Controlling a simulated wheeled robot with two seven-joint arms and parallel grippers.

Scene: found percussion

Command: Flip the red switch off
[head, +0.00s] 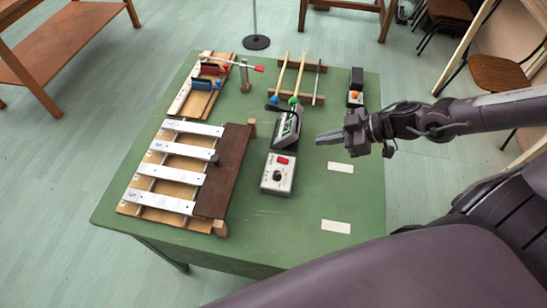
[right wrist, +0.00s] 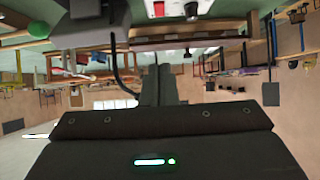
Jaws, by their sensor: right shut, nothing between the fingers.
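The red switch (head: 283,160) sits on top of a light grey box (head: 277,182) with a black knob, on the green table in the head view. I cannot tell which way the switch is tipped. My right gripper (head: 320,139) is shut and empty, held to the right of the box and apart from it, its fingers pointing left. In the right wrist view its dark fingers (right wrist: 160,86) are together, and a red patch at the top edge may be the switch. My left gripper is not in view.
A dark meter box (head: 287,128) with a cable stands just behind the grey box. A xylophone-like bar set (head: 185,187) with a brown board lies to the left. Wooden sticks (head: 300,73) and a small black box (head: 356,88) are farther back. The table's right front, with two white cards (head: 336,226), is mostly clear.

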